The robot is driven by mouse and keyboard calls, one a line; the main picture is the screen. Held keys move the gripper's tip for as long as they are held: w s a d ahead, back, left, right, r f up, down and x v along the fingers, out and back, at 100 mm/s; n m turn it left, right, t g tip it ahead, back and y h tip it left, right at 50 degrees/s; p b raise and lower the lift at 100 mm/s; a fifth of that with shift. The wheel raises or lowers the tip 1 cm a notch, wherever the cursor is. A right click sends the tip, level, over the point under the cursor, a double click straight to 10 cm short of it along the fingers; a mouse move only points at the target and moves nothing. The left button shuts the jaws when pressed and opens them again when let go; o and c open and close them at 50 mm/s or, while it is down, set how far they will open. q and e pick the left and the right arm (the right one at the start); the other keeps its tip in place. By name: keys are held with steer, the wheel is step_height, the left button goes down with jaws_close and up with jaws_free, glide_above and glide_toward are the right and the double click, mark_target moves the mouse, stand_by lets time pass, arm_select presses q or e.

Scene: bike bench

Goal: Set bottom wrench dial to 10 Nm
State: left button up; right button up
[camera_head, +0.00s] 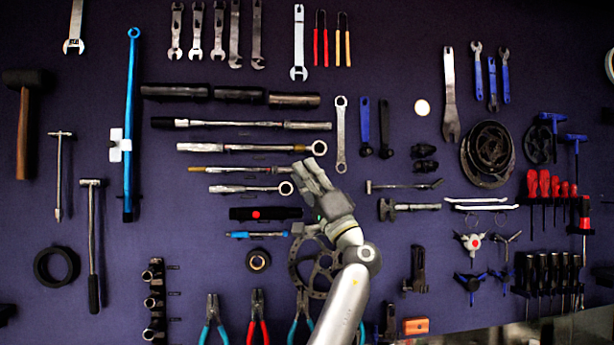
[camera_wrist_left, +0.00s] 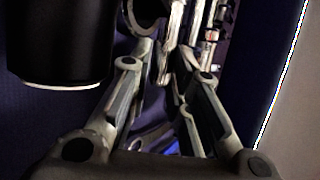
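Several wrenches hang horizontally, one above another, on the dark wall left of centre in the head view. The bottom wrench (camera_head: 238,188) is a short silver one with a ring end at its right. My left gripper (camera_head: 316,174) is just right of that ring end, in front of the wall, and its fingers point up and left. I cannot tell whether it touches the wrench. In the left wrist view its fingers (camera_wrist_left: 163,52) are apart, with pale metal tool parts behind the tips. Dial markings are too small to read. My right gripper is not in view.
A longer wrench with a ring end (camera_head: 250,147) hangs above. A black holder with a red dot (camera_head: 266,214) and a blue tool (camera_head: 257,235) hang below. A chainring (camera_head: 305,262) hangs behind my arm. A large black cylinder (camera_wrist_left: 60,40) is close in the left wrist view.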

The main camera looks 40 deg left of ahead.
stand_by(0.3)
arm_select(q)
steer(key=v, duration=1.2)
